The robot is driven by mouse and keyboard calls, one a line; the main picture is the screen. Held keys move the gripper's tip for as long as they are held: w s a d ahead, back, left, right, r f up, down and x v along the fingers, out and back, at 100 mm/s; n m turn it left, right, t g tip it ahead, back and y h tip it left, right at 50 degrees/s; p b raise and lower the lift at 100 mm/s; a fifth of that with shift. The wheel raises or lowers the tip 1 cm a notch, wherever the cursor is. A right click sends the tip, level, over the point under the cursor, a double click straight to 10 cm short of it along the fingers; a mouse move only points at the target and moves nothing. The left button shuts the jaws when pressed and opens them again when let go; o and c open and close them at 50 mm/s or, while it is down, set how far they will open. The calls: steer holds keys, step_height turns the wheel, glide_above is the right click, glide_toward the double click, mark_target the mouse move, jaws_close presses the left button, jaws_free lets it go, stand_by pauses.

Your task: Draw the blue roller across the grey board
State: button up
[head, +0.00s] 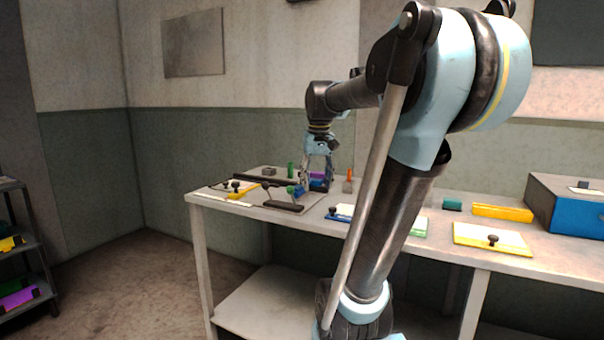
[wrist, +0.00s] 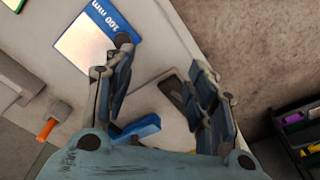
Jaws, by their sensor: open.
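My gripper (head: 317,186) is open and low over the left part of the table, above or beside a flat grey board (head: 312,203). In the wrist view my gripper's fingers (wrist: 161,55) stand apart with nothing clasped between them. A blue piece (wrist: 138,128), probably the blue roller, lies close by the left finger and is partly hidden by it. I cannot tell whether they touch. In the head view small blue parts show around the fingertips, too small to tell apart. A dark bar (head: 284,206) lies just in front of the gripper.
An orange-handled tool (wrist: 45,130) stands near the gripper. A blue-edged plate marked 100 mm (wrist: 92,45) lies on the table. Yellow pieces (head: 243,190) lie left; a yellow-edged plate (head: 490,238) and a blue box (head: 570,208) are right. A dark shelf (head: 20,250) stands far left.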

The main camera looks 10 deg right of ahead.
steer(key=w+a+r+n+g, duration=0.1)
steer(key=w+r, duration=0.6)
steer(key=w, duration=0.5)
steer(key=w+r, duration=0.7)
steer(key=w, duration=0.5)
steer(key=f, duration=1.7)
steer(key=shift+s, duration=0.2)
jaws_close()
